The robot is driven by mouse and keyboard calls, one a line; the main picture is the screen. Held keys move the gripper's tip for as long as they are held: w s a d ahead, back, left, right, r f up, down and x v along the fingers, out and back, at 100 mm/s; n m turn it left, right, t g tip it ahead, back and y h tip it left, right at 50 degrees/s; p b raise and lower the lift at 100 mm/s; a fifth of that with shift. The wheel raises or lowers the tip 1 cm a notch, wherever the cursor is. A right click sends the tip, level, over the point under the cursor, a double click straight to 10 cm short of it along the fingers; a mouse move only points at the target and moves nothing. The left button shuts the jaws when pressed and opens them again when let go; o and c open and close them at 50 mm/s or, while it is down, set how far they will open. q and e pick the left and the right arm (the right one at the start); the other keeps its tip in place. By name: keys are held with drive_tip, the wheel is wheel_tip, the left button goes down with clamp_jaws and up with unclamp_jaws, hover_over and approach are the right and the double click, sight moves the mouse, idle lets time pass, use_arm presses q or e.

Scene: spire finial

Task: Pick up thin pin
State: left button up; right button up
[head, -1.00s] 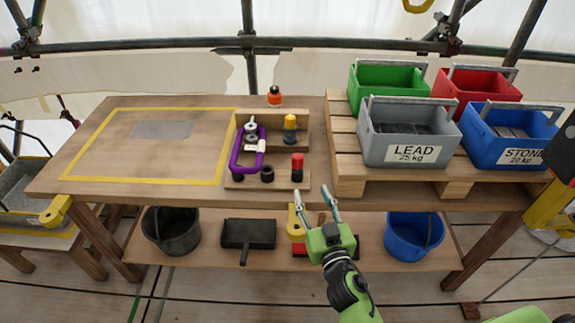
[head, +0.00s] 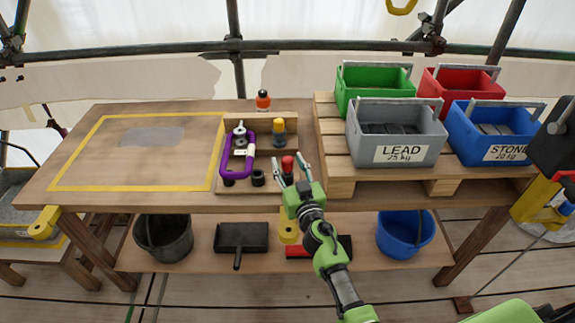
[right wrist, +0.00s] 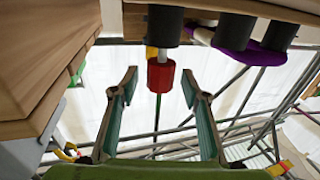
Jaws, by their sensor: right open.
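A red-topped piece with a dark lower part (head: 288,163) stands at the front right of a wooden holder on the workbench; it appears to be the thin pin, though the label cannot be confirmed. In the right wrist view its red part (right wrist: 161,77) lies between the fingers, with a pale shank and a black cylinder beyond. My right gripper (head: 291,159) is open, its fingers on either side of the red part, with gaps visible. A thicker yellow-topped piece (head: 279,126) stands behind it in the holder. My left gripper is not in view.
The wooden holder (head: 289,117) has raised walls. A pallet (head: 330,146) with several crates stands close on the right. The taped bench area on the left is mostly clear.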

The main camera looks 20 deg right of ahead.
drive_tip(key=shift+w+f, duration=0.1)
drive_tip(key=shift+w, duration=0.55)
drive_tip(key=shift+s, duration=0.1)
clamp_jaws()
drive_tip(key=shift+r, duration=0.2)
